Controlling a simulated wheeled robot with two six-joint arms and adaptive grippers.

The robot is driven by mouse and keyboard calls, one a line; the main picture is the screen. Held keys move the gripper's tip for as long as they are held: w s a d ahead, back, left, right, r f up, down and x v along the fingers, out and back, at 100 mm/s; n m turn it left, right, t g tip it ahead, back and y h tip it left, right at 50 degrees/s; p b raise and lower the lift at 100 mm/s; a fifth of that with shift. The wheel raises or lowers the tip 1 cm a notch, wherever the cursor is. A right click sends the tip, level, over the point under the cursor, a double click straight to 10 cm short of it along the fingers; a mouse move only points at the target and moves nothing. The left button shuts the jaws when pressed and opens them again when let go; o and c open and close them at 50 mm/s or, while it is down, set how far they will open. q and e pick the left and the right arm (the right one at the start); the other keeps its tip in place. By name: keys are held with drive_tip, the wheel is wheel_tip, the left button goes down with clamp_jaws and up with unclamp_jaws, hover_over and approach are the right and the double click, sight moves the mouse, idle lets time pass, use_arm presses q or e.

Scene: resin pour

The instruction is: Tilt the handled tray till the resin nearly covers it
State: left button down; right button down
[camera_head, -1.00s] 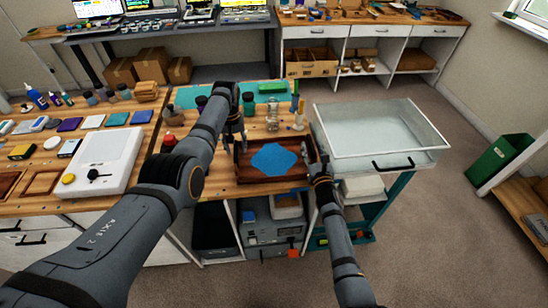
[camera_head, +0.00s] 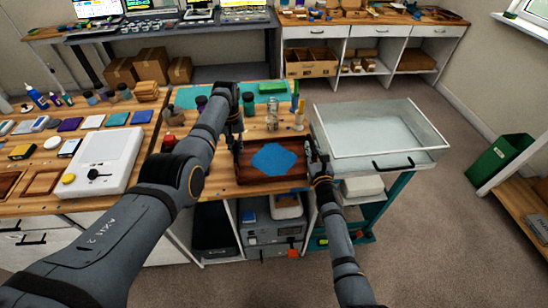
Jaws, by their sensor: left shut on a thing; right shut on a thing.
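The handled tray (camera_head: 262,183) is dark brown wood and sits at the front edge of the bench. Blue resin (camera_head: 274,159) forms an uneven patch over the middle of its floor, with brown floor bare around it, mostly at the left and near sides. My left gripper (camera_head: 237,138) is shut on the tray's left end. My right gripper (camera_head: 314,162) is shut on the tray's right end. The handles themselves are mostly hidden by the fingers. I cannot tell whether the tray is slightly tilted or clear of the bench.
A large white-rimmed clear bin (camera_head: 385,155) on a cart stands close to the right of the bench. A white scale (camera_head: 105,160) lies to the left.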

drive_tip(key=shift+r, duration=0.1)
